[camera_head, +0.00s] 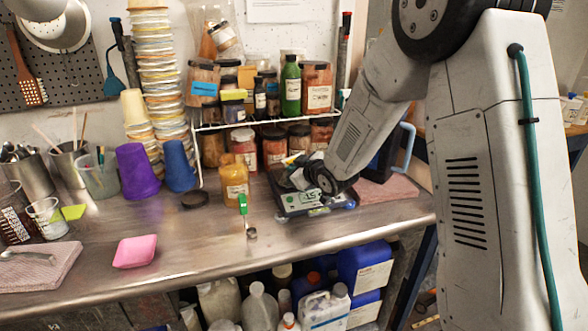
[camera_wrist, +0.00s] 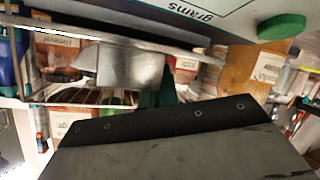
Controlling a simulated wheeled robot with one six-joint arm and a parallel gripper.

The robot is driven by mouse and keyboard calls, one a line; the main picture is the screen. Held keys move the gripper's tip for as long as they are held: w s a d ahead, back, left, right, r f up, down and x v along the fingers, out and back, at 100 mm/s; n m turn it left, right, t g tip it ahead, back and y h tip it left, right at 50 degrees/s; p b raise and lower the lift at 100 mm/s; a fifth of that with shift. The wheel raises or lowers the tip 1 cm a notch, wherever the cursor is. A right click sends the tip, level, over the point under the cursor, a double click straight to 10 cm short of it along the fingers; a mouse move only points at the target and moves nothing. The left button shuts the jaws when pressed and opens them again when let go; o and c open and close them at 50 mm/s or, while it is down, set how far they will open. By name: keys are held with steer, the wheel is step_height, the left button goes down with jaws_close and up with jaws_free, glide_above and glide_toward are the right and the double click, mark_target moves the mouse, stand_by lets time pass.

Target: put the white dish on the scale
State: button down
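My gripper (camera_head: 296,176) is low over the scale, pointing left in the head view. A pale, whitish shape shows around its end there; I cannot tell whether it is the white dish or part of my gripper. The scale's top is mostly hidden by my wrist. I cannot make out the fingertips.
A rack of jars (camera_head: 270,122) stands close behind the scale. An amber jar (camera_head: 233,180) and a green-handled tool (camera_head: 246,213) are left of it. A pink dish (camera_head: 135,251) lies farther left. A folded pink cloth (camera_head: 388,191) is at right. The bench's front middle is clear.

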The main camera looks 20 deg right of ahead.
steer(key=shift+f, duration=0.15)
steer(key=c, duration=1.7)
jaws_free()
steer(key=shift+s+r, duration=0.3)
steer(key=shift+r, duration=0.05)
steer(key=s+d+r+m+g+h, duration=0.2)
steer(key=s+d+r, duration=0.15)
steer(key=s, duration=0.75)
steer(key=s+d+r+m+g+h, duration=0.25)
steer(key=s+r, duration=0.25)
steer(key=s, duration=0.6)
steer(key=s+a+r+m+g, duration=0.1)
steer(key=s+g, duration=0.1)
steer(key=s, duration=0.6)
steer(key=s+a+m+g+y, duration=0.1)
steer(key=s+g, duration=0.2)
steer(key=s, duration=0.5)
steer(key=s+a+r+m+g, duration=0.1)
steer(key=s+a+g, duration=0.1)
steer(key=s, duration=0.6)
steer(key=shift+s+r+g, duration=0.1)
steer(key=shift+r+g, duration=0.2)
steer(key=shift+g, duration=0.05)
